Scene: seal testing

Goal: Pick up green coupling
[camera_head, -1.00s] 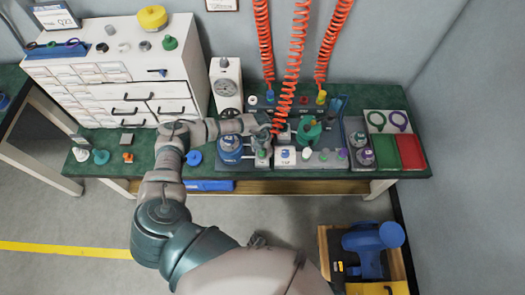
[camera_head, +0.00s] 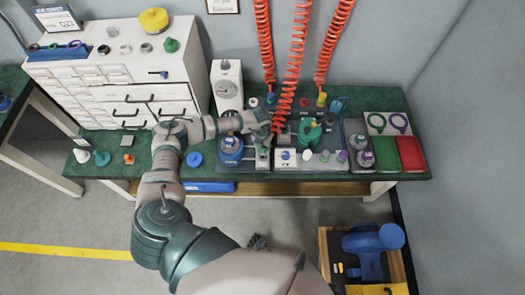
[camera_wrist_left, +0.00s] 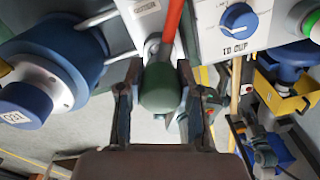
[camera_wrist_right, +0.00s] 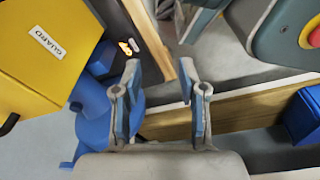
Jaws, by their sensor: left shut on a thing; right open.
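The green coupling (camera_wrist_left: 160,88) is a rounded dark green piece. In the left wrist view it sits between the fingers of my left gripper (camera_wrist_left: 162,95), which is shut on it. A red hose (camera_wrist_left: 172,22) meets its far end. In the head view my left gripper (camera_head: 268,128) is over the bench among the test fixtures, beside the lower end of the middle coiled hose; the coupling is mostly hidden there. My right gripper (camera_wrist_right: 158,90) is open and empty, in front of the bench, with a blue object behind its fingers.
A blue cylinder (camera_head: 231,149) stands just left of the gripper, and a control box with a blue knob (camera_wrist_left: 240,18) is close by on the right. A green-topped fixture (camera_head: 309,133) stands further right. Several red coiled hoses hang from above. Green and red trays (camera_head: 411,153) are at the right end.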

